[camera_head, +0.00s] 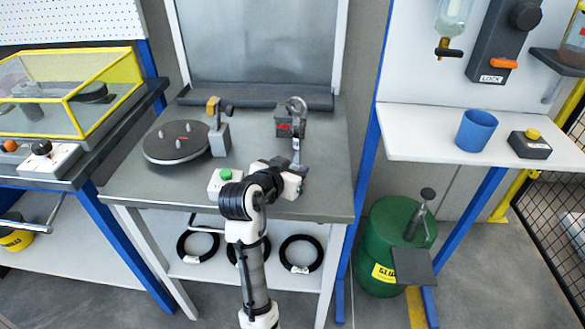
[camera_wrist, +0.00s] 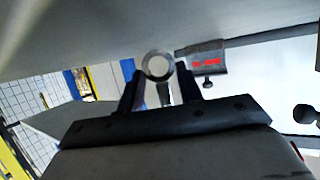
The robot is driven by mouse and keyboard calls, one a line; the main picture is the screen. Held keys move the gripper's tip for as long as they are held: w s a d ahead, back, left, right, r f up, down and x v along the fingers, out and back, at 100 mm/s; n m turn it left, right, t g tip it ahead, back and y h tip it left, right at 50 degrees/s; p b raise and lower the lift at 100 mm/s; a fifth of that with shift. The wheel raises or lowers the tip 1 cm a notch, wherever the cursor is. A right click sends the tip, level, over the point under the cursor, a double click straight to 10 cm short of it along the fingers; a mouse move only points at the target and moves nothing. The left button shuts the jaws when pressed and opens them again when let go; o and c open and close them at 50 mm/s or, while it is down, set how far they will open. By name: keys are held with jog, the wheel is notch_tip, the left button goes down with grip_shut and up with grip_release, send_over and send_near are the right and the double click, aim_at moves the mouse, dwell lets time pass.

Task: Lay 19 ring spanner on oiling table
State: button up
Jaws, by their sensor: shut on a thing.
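My gripper (camera_head: 299,168) is over the right part of the grey middle table, shut on a ring spanner (camera_head: 296,146). The spanner points away from my gripper, its ring end beside or over a dark block with a red label (camera_head: 284,126). In the wrist view the spanner's round ring (camera_wrist: 158,66) shows between the two dark fingers (camera_wrist: 159,88); its lower shank is partly hidden. I cannot read the spanner's size. The white table at the right (camera_head: 430,146), with bottles above it, may be the oiling table.
The middle table carries a dark round turntable (camera_head: 176,142), a clamp block (camera_head: 219,138) and a green-button box (camera_head: 224,180). A blue cup (camera_head: 476,131) and yellow-button box (camera_head: 530,144) stand on the right table; its left part is bare. A green drum (camera_head: 385,225) stands below.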

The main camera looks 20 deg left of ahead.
jog(key=shift+f, duration=0.1)
jog(key=o, duration=1.1)
